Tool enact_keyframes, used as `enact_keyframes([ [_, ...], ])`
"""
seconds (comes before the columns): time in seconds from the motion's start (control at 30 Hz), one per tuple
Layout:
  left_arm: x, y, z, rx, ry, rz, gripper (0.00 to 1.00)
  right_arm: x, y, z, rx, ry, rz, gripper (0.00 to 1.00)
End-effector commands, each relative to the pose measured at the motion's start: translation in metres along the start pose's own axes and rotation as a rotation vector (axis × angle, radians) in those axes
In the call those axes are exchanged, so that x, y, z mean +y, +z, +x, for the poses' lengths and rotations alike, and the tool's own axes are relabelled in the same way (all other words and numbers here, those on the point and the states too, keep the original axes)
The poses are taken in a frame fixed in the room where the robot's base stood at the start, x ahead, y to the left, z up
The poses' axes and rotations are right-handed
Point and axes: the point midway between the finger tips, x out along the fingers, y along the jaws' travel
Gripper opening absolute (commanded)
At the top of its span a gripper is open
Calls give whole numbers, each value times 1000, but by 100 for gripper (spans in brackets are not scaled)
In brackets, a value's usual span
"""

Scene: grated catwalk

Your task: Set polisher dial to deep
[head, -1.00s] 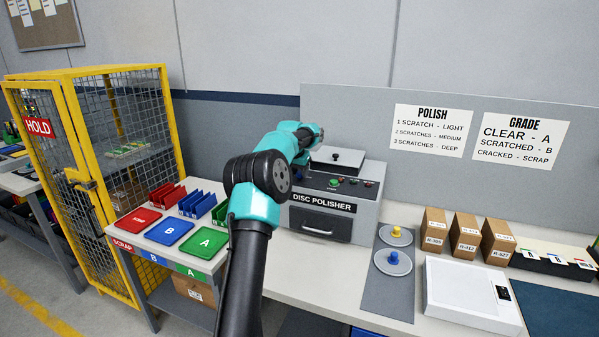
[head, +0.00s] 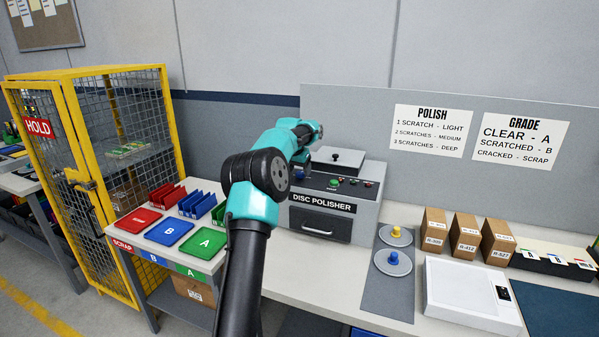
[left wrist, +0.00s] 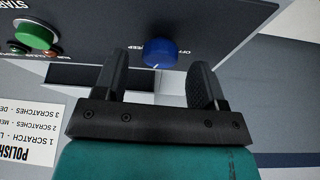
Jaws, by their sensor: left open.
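The grey disc polisher (head: 345,225) stands on the bench, its control panel (head: 345,183) on top in front of the lid. The blue dial (left wrist: 160,52) shows in the left wrist view, with small lettering beside it that is only partly legible. A pale mark on its edge points toward the bottom of that picture. My left gripper (left wrist: 160,66) is open, one finger to each side of the dial; I cannot tell whether they touch it. My right gripper is not in view.
A green start button (left wrist: 34,36) is beside the dial. Red, blue and green trays (head: 169,232) lie left of my arm. Right of the polisher are a grey mat (head: 388,300) with two knobbed discs, cardboard boxes (head: 466,239) and a white device (head: 470,295).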

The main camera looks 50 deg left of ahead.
Motion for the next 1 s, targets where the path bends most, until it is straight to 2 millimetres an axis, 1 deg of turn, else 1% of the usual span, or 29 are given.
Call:
enact_keyframes([
  [0.7, 0, 0, -132, 2, 0, 0, 64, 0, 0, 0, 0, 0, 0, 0],
  [0.83, 0, 0, -150, 1, 0, 0, 64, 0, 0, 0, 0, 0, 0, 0],
  [1.0, 0, 0, -160, 0, 0, 0, 64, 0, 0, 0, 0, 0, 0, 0],
])
